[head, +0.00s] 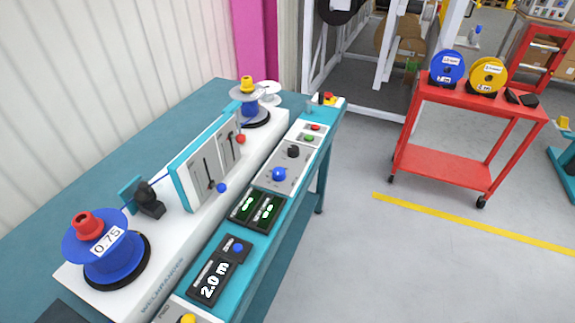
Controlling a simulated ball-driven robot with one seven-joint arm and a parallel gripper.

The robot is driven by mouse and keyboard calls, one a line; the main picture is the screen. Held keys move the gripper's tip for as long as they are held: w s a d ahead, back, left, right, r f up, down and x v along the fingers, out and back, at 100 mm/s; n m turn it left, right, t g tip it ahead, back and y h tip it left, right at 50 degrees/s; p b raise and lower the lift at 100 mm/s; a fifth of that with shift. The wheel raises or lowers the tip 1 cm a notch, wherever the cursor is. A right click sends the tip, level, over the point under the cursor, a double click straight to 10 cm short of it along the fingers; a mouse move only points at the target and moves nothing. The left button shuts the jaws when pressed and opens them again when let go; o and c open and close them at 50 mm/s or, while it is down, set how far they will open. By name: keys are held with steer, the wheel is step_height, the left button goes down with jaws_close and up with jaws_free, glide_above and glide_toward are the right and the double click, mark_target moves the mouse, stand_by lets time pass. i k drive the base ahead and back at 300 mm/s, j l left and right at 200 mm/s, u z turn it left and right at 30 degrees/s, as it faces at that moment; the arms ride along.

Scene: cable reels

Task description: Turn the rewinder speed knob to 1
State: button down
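The rewinder (245,158) is a long white and teal bench machine in the head view. On its front strip, a grey control panel (272,180) carries a blue knob (279,174) and a black knob (293,151). The panel's labels and the knobs' settings are too small to read, so I cannot tell which is the speed knob. Another small blue knob (238,247) sits beside the display reading 2.0 m (208,281). My gripper is not in view.
A blue reel (100,245) marked 0.75 sits at the machine's near end, a smaller reel (250,108) at its far end. Green-lit displays (257,210) and red and green buttons (312,133) line the front. A red cart (450,130) with two reels stands right. The floor between is clear.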

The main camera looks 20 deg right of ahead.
mark_target(293, 150)
steer(key=i+l+u, duration=0.15)
steer(key=l+u, duration=0.25)
steer(key=l, duration=0.3)
steer(key=l+u, duration=0.35)
steer(key=l, duration=0.35)
steer(key=i, duration=0.05)
